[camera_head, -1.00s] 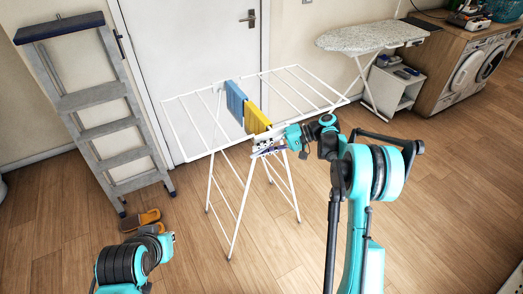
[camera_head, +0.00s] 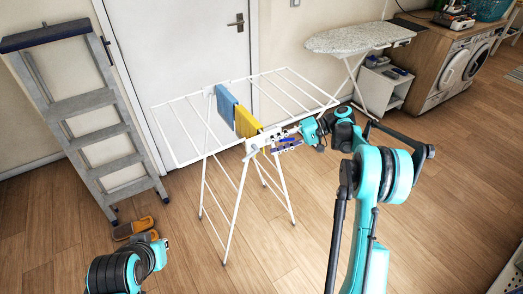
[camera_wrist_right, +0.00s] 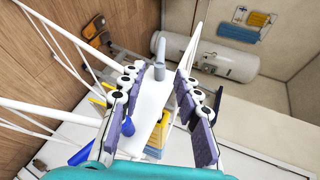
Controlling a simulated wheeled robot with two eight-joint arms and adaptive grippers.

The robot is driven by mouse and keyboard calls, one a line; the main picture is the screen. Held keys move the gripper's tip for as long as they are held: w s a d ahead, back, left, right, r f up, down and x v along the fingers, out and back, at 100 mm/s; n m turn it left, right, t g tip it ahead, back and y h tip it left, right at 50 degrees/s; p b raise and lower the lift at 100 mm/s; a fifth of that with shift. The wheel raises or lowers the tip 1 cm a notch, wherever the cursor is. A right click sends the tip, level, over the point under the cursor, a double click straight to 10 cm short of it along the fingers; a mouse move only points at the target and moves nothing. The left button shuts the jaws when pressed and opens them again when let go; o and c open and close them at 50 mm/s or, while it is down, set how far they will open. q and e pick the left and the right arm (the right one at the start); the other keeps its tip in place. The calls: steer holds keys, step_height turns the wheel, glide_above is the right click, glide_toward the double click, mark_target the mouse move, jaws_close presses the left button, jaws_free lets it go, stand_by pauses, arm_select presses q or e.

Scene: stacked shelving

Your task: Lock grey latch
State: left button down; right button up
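The grey latch (camera_wrist_right: 159,62) stands up from a white plate (camera_wrist_right: 150,98) on the drying rack, seen in the right wrist view. My right gripper (camera_wrist_right: 159,74) is open, with one purple-padded finger on each side of the latch; I cannot tell whether either touches it. A blue latch-like part (camera_wrist_right: 128,126) sits on the plate nearer my palm. In the head view my right gripper (camera_head: 285,143) is at the near end of the white rack (camera_head: 205,158), and the grey latch is too small to tell.
A blue cloth (camera_head: 226,104) and a yellow cloth (camera_head: 247,123) hang on the rack. A grey ladder (camera_head: 91,121) leans at left, with orange slippers (camera_head: 133,228) near its foot. An ironing board (camera_head: 357,38) stands behind at right. Floor right of the rack is clear.

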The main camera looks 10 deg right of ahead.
steer(key=shift+v, duration=1.65)
steer(key=s+a+r+m+t+h, duration=0.1)
steer(key=s+a+r+h, duration=0.15)
steer(key=s+a, duration=0.2)
steer(key=s+a+r+t+h, duration=0.1)
steer(key=s+a+r+h, duration=0.1)
steer(key=s+a+h, duration=0.3)
steer(key=s+d+f+n+t+h, duration=0.1)
steer(key=s+d+f+t+h, duration=0.1)
steer(key=s, duration=0.8)
steer(key=s+d+f+n+t+h, duration=0.1)
steer(key=s+d+f+t+h, duration=0.1)
steer(key=s, duration=0.8)
steer(key=shift+d+f+h, duration=0.5)
steer(key=shift+f+h, duration=0.2)
steer(key=shift+h, duration=0.35)
